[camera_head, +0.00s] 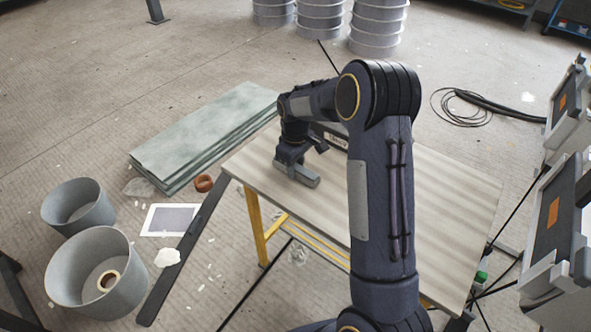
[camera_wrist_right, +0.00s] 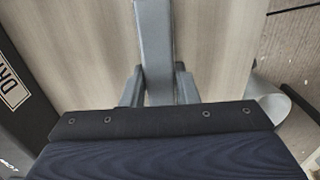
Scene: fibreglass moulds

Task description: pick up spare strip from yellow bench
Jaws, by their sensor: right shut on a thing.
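The yellow bench (camera_head: 455,205) has a pale wood-grain top and yellow legs. My right gripper (camera_head: 291,163) is low over the left part of the bench top. It is shut on a grey strip (camera_head: 298,174). In the right wrist view the strip (camera_wrist_right: 154,40) runs up from between the two fingers (camera_wrist_right: 158,85) over the wood top. I cannot tell whether the strip touches the bench top. My right arm hides the middle of the bench. My left gripper does not show.
A dark box with white lettering (camera_head: 335,141) is on the bench beside my arm. Grey-green sheets (camera_head: 205,135) lie stacked on the floor to the left. Two grey buckets (camera_head: 62,272) stand at the lower left. A black cable coil (camera_head: 462,108) lies beyond the bench.

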